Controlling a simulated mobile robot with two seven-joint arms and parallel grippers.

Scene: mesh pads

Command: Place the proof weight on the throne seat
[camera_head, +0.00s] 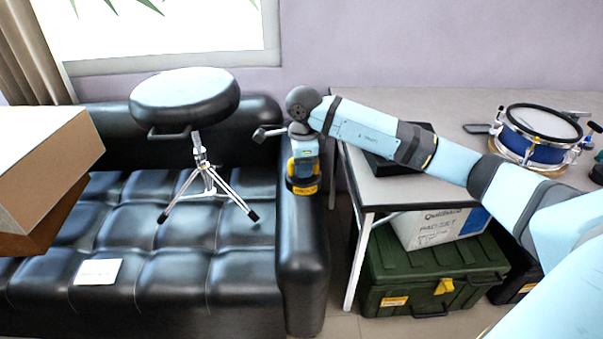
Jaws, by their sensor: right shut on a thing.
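The drum throne has a round, padded seat (186,92) with a pale top and dark side. Its chrome tripod (203,167) has its feet over the black sofa cushions. The seat top is bare. My right gripper (303,176) points down to the right of the throne, over the sofa's right armrest. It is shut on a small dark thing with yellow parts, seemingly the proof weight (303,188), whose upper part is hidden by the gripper. The picture does not clearly show whether the weight touches the armrest. My left gripper is not in view.
The black sofa (190,282) fills the left, with a white sheet (98,272) on it. A box (45,165) stands at the left edge. A desk (400,105) with a blue drum (538,145) is at right; a green case (430,275) sits below.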

